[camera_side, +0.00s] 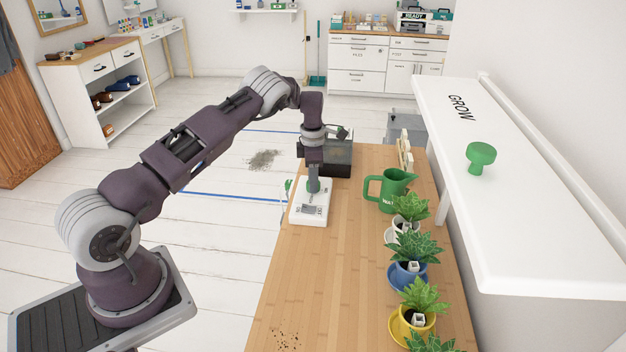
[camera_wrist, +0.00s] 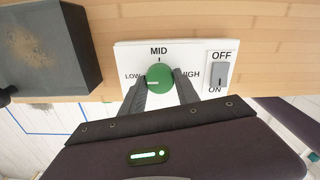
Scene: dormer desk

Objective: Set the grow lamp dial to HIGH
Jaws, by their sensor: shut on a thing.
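The lamp dial is a round green knob (camera_wrist: 159,77) on a white panel (camera_wrist: 122,56), marked LOW at left, MID at top and HIGH at right. A white mark on the knob points left, toward LOW. My gripper (camera_wrist: 160,82) has one finger on each side of the knob and is shut on it; the right finger partly covers the H of HIGH. An OFF/ON switch (camera_wrist: 219,74) sits right of the dial. In the side view, my gripper (camera_side: 313,184) reaches down onto the white control box (camera_side: 309,217) at the desk's left edge.
A dark box (camera_side: 340,160) stands just behind the control box. A green watering can (camera_side: 391,190) and several potted succulents (camera_side: 414,247) line the desk's right side.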

